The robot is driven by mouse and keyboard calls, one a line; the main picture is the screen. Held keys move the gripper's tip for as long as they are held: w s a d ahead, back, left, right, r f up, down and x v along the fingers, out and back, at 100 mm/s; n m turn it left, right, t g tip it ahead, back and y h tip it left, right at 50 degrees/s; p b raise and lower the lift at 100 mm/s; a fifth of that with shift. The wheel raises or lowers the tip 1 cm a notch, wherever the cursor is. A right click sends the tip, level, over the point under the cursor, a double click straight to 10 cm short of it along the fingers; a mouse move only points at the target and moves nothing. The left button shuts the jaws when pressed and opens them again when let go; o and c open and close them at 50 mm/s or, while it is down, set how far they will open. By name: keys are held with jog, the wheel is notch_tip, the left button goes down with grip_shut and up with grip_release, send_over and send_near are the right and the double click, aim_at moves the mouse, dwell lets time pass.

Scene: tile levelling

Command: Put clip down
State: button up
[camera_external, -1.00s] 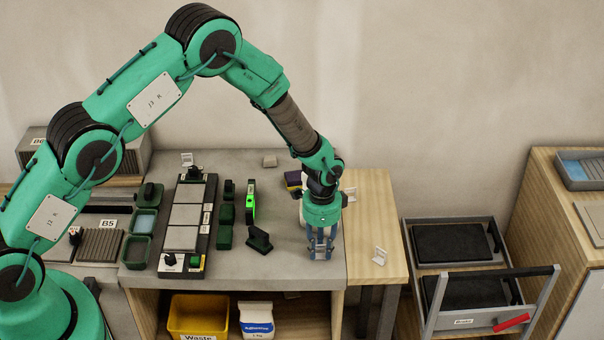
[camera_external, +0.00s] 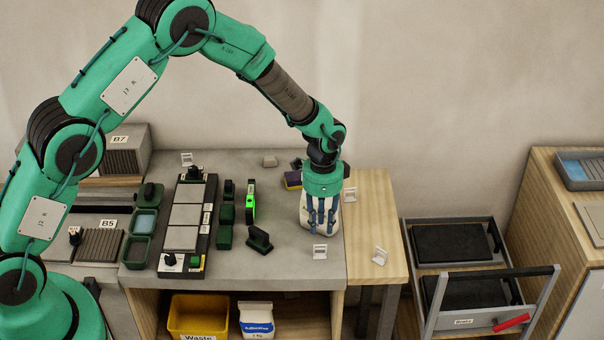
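A small white clip (camera_external: 320,252) stands on the grey worktop near its front right edge. My gripper (camera_external: 321,228) is above and behind the clip, apart from it. Its fingers point down, look spread and hold nothing that I can see. A white container (camera_external: 305,215) stands behind the fingers and is partly hidden by them. Another white clip (camera_external: 380,256) is on the wooden side top to the right, and one more (camera_external: 350,194) is farther back there.
A tile board (camera_external: 186,225) with grey tiles lies at the left of the worktop. A dark green tool (camera_external: 259,240) and a bright green level (camera_external: 250,202) stand between it and my gripper. The front middle is clear.

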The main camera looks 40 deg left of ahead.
jog(key=shift+r, duration=1.3)
jog(key=s+a+r+n+t, duration=0.15)
jog(key=s+r, duration=0.35)
jog(key=r, duration=0.5)
jog(key=s+a+r+n, duration=0.15)
jog(key=s+r, duration=0.35)
jog(key=r, duration=0.6)
jog(key=s+a+r+n+t, duration=0.1)
jog(key=s+a+r, duration=0.3)
jog(key=r, duration=0.6)
jog(key=s+a+r+n+t, duration=0.1)
jog(key=s+r, duration=0.2)
jog(key=s, duration=0.7)
jog(key=s+a+r+n+t, duration=0.1)
jog(key=s+r, duration=0.3)
jog(key=s, duration=0.7)
jog(key=s+a+r+n+t, duration=0.1)
jog(key=s+r+n, duration=0.2)
jog(key=s, duration=0.8)
jog(key=shift+a+r, duration=0.2)
jog(key=shift+r, duration=0.45)
